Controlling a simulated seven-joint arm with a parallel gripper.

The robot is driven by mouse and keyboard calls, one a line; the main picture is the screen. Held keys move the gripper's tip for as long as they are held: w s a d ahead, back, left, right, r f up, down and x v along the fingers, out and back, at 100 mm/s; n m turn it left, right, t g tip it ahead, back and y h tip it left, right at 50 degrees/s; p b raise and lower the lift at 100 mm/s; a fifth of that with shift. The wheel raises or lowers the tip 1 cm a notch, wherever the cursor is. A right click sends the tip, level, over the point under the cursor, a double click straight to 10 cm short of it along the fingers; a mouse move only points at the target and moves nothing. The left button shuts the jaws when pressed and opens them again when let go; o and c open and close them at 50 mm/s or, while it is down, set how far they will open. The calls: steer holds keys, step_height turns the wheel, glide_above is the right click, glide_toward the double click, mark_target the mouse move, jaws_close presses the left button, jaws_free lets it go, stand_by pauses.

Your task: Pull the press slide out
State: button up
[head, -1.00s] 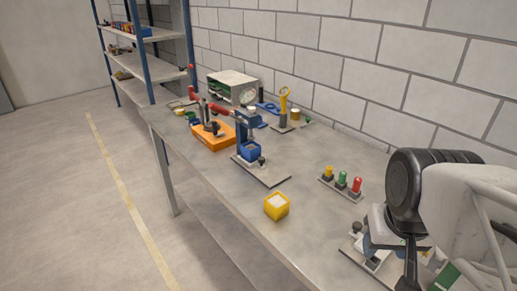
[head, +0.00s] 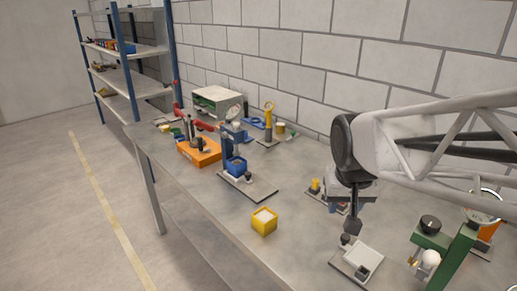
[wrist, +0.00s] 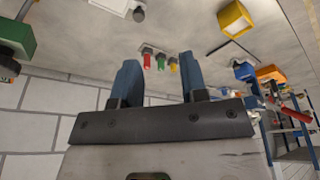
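A blue press-like device (head: 229,150) stands upright on a flat grey plate (head: 262,192) at mid-bench in the head view. A blue block (head: 236,165) and a dark knob (head: 248,176) are at its front, low down; I cannot tell for sure which part is the slide. In the wrist view the blue device (wrist: 244,72) shows small at the right. My gripper (head: 353,228) hangs over the bench to the right of the device, clear of it. In the wrist view my gripper (wrist: 158,62) has its two blue fingers apart with nothing between them.
A yellow cube (head: 264,222) sits near the front edge. Coloured pegs (wrist: 160,62) stand beyond my fingers. A white fixture (head: 357,262) and a green device (head: 432,240) are at right. A wall runs behind.

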steer(key=w+a, duration=0.4)
steer(key=w, duration=0.6)
steer(key=t, duration=0.2)
glide_toward(248, 173)
steer(key=shift+w+d+f, duration=0.15)
steer(key=shift+w+f, duration=0.15)
steer(key=shift+f, duration=0.25)
steer(key=shift+w+f+g, duration=0.1)
steer(key=shift+f+g, duration=0.1)
steer(key=shift+g, duration=0.1)
steer(key=shift+x, duration=3.7)
jaws_close()
